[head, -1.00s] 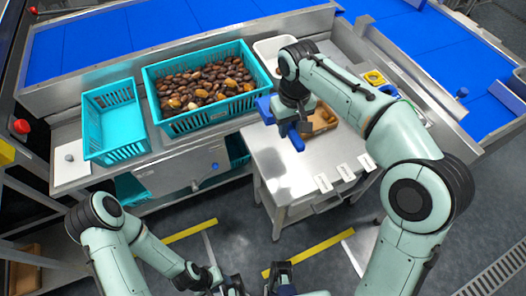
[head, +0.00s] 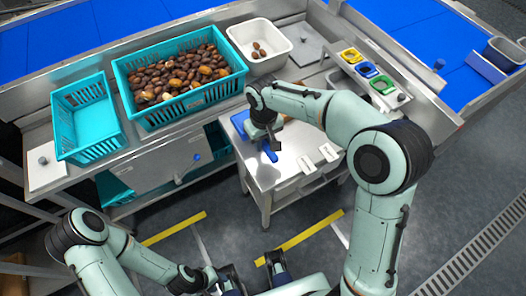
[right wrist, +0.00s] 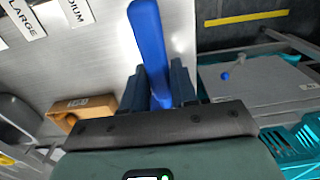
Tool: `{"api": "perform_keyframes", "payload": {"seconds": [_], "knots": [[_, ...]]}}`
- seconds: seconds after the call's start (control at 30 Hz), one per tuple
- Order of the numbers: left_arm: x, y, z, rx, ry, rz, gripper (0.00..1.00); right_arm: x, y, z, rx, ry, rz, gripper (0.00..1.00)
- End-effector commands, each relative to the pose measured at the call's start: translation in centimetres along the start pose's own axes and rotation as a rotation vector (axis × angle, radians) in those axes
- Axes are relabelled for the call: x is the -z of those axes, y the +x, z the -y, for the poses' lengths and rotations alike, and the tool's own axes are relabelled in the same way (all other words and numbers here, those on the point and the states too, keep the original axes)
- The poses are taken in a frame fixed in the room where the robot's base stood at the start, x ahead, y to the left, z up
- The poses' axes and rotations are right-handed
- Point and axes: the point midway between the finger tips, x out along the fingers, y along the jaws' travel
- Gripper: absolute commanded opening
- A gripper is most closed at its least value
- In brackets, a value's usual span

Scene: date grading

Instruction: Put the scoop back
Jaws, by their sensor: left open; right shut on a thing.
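The blue scoop (head: 241,122) is in my right gripper (head: 265,138) over the left part of the small steel table (head: 262,176). In the right wrist view its blue handle (right wrist: 150,50) stands between the two dark fingers of my right gripper (right wrist: 160,88), which is shut on it. The rest of the scoop is hidden behind the gripper there. I cannot tell whether the scoop touches the table. My left gripper (head: 254,274) is open and empty at the bottom of the head view, low over the floor.
A teal crate full of dates (head: 136,124), an empty teal crate (head: 70,153) and a white bin with a few dates (head: 238,44) stand behind. White label cards (head: 307,165) lie at the table's front. A brown box (right wrist: 92,110) shows in the right wrist view.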

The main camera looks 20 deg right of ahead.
Motion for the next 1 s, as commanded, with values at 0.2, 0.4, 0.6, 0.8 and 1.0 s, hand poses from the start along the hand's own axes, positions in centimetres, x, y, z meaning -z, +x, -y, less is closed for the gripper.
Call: {"api": "perform_keyframes", "payload": {"seconds": [0.2, 0.4, 0.6, 0.8, 1.0], "knots": [[0.0, 0.3, 0.1, 0.0, 0.0, 0.001, 0.43, -0.1, 2.5, 0.0, 0.0, 0.0, 0.004, 0.0], [0.0, 0.7, 0.2, 0.0, 0.0, 0.001, 0.43, -0.1, 5.6, 0.0, 0.0, -0.001, 0.001, 0.0], [0.0, 0.7, 0.2, 0.0, 0.0, 0.0, 0.43, 0.0, 6.1, 0.0, 0.0, 0.0, -0.001, 0.0], [0.1, 0.8, 0.2, 0.0, 0.0, -0.001, 0.43, 0.0, 6.2, 0.0, 0.0, 0.0, -0.001, 0.0], [0.1, 0.8, 0.2, 0.0, 0.0, -0.002, 0.43, 0.0, 6.4, 0.0, 0.0, 0.0, 0.0, 0.53]]}}
